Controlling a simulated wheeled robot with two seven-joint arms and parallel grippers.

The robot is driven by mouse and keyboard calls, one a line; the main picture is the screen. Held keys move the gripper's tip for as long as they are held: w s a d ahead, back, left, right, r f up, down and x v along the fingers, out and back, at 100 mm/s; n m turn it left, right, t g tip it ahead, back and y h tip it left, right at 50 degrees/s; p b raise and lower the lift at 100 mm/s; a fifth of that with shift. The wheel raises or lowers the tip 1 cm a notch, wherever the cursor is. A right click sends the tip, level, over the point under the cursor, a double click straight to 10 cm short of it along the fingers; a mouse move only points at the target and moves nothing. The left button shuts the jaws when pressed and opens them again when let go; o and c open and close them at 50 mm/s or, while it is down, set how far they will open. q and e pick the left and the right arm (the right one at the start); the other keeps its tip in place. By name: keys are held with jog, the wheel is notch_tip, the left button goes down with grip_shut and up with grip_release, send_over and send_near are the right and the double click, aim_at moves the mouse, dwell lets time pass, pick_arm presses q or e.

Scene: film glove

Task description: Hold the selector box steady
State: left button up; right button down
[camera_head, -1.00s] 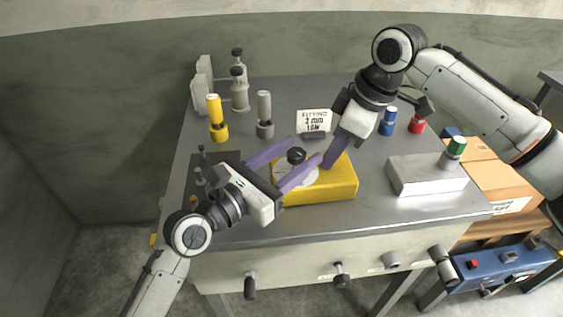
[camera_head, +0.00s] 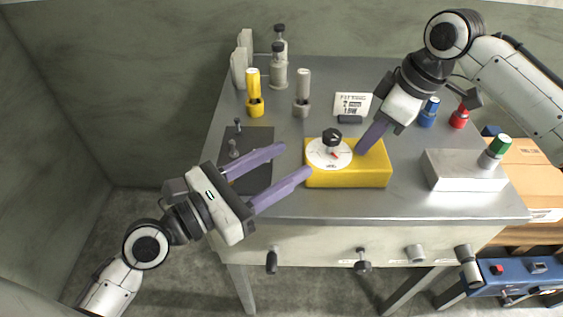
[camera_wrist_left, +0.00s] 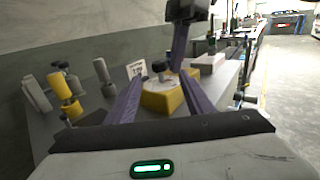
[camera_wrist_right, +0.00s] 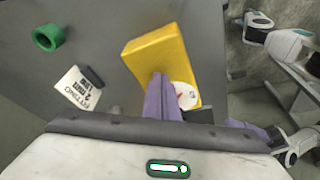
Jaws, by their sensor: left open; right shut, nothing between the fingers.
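The selector box is a yellow block (camera_head: 345,178) on the grey metal table, with a white round dial (camera_head: 322,156) and a black knob (camera_head: 332,137) on top. It also shows in the left wrist view (camera_wrist_left: 160,103) and the right wrist view (camera_wrist_right: 155,55). My left gripper (camera_head: 296,161) is open, its purple fingers pointing at the box's left end, apart from it in the head view. My right gripper (camera_head: 362,150) is shut and empty, its fingertips at the box's top beside the dial. Whether they touch the box is unclear.
A small sign (camera_head: 352,104) stands behind the box. Yellow (camera_head: 254,92) and grey (camera_head: 302,93) posts stand at back left. A pale metal block (camera_head: 463,171) is to the right, with a green-capped cylinder (camera_head: 496,150). A dark mat (camera_head: 255,180) lies to the left.

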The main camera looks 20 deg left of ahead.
aim_at(329, 140)
pick_arm(q)
jog(key=w+r+m+y, duration=0.3)
jog(key=w+r+m, duration=0.1)
jog(key=m, duration=1.4)
jog(key=d+f+m, duration=0.1)
jog(key=m, duration=0.1)
jog(key=f+m+y, duration=0.1)
jog(key=f, duration=0.1)
jog(key=d+f+m+y, duration=0.1)
jog(key=m, duration=0.1)
jog(key=shift+s+d+f+m+t, duration=0.1)
jog(key=shift+d+f+m+t, duration=0.2)
jog(key=shift+d+t, duration=0.1)
jog(key=m, duration=0.2)
jog(key=d+m+y, duration=0.1)
jog(key=shift+s+d+f+m+t, duration=0.1)
jog(key=shift+s+f+m+t, duration=0.05)
jog(key=shift+s+m+t, duration=0.25)
jog(key=d+m, duration=0.1)
jog(key=r+m+t+y, duration=0.1)
jog(key=m, duration=0.1)
jog(key=shift+s+d+r+m+t, duration=0.1)
jog(key=shift+s+d+m+t, duration=0.2)
jog(key=shift+s+d, duration=0.05)
jog(key=w, duration=0.3)
jog(key=w+d, duration=0.1)
jog(key=w, duration=0.3)
jog(key=w+d, duration=0.1)
jog(key=w, duration=0.3)
jog(key=shift+w, duration=0.1)
